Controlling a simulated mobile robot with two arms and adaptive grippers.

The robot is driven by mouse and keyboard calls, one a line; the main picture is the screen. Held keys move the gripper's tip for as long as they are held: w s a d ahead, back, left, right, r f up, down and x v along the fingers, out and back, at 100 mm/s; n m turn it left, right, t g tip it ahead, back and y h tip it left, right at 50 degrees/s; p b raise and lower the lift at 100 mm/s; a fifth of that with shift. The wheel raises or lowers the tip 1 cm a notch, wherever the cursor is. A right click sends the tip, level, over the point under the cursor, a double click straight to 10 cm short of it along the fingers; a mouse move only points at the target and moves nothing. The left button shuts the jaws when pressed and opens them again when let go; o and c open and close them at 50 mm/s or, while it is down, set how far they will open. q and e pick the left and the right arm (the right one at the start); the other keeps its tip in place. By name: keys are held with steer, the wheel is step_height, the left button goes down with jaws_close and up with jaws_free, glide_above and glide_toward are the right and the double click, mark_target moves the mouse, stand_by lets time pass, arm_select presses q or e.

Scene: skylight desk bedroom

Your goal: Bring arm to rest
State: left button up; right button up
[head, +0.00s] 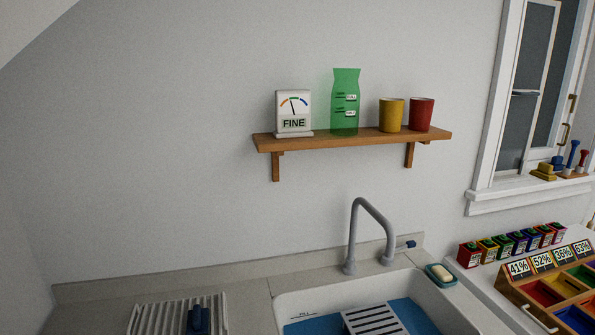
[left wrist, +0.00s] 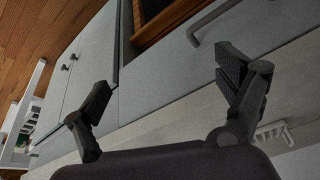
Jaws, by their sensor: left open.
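My left gripper (left wrist: 165,92) shows in the left wrist view with its two dark fingers spread wide apart. Nothing is between the fingers. Behind it are pale cabinet fronts (left wrist: 160,60) with a grey bar handle (left wrist: 210,20), and the wooden floor (left wrist: 50,30) at the upper left. Neither gripper shows in the head view, and my right gripper is in no view.
In the head view a sink (head: 282,306) with a grey faucet (head: 352,235) is set in the counter (head: 100,305). A ribbed rack (head: 160,315) lies left of it. A wooden shelf (head: 350,139) holds a gauge, green container and two cups. Coloured boxes (head: 545,302) stand right.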

arm_select(q)
steer(key=s+f+g, duration=0.1)
steer(key=s+f, duration=0.1)
steer(key=f, duration=1.2)
steer(key=s+f+g, duration=0.1)
steer(key=s+f, duration=0.2)
steer(key=f, duration=1.2)
steer(key=s+a+f+g, duration=0.1)
steer(key=s+a+f, duration=0.1)
steer(key=s+f, duration=1.2)
steer(key=shift+s+a, duration=0.3)
steer(key=shift+s, duration=0.45)
